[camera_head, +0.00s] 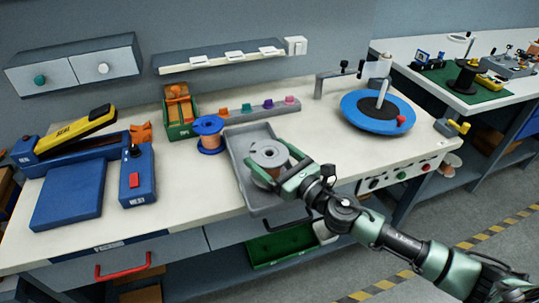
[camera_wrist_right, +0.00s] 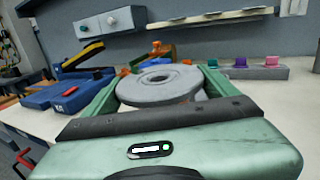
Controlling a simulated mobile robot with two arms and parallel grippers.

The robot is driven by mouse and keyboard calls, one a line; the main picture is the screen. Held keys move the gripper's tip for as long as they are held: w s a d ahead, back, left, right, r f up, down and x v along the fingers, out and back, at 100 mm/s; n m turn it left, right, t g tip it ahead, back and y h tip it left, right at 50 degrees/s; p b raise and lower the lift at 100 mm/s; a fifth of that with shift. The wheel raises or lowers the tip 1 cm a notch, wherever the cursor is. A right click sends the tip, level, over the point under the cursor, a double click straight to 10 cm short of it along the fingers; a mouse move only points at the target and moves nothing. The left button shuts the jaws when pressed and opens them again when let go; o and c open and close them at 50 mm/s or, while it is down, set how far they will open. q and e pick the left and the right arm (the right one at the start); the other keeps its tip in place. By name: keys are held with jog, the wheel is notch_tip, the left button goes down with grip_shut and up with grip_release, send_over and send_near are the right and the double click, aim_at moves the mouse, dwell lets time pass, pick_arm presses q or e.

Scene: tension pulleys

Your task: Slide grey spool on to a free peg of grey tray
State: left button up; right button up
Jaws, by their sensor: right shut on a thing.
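The grey spool (camera_head: 268,154) is held between the fingers of my right gripper (camera_head: 277,171), over the grey tray (camera_head: 240,160). Its flat top flange and centre hole face up, and it also shows in the right wrist view (camera_wrist_right: 158,82) between the green fingers (camera_wrist_right: 160,90). The tray sits on the bench near the front edge. Its pegs are hidden behind the spool and gripper, and I cannot tell whether the spool touches the tray. My left gripper is not in view.
A blue spool (camera_head: 208,134) stands just left of the tray. Behind are a green bin (camera_head: 180,122) and a grey strip with coloured knobs (camera_head: 257,110). A blue turntable (camera_head: 378,112) stands to the right, blue devices (camera_head: 75,185) to the left. Bare bench lies between tray and turntable.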

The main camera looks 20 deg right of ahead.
aim_at(276, 174)
jog(key=shift+f+b, duration=0.3)
jog(key=shift+f, duration=0.05)
jog(key=shift+f, duration=0.2)
dwell(0.7)
jog(key=shift+w+f+b, duration=0.1)
jog(key=shift+f+b, duration=1.1)
jog(key=shift+b, duration=0.05)
jog(key=shift+f, duration=0.35)
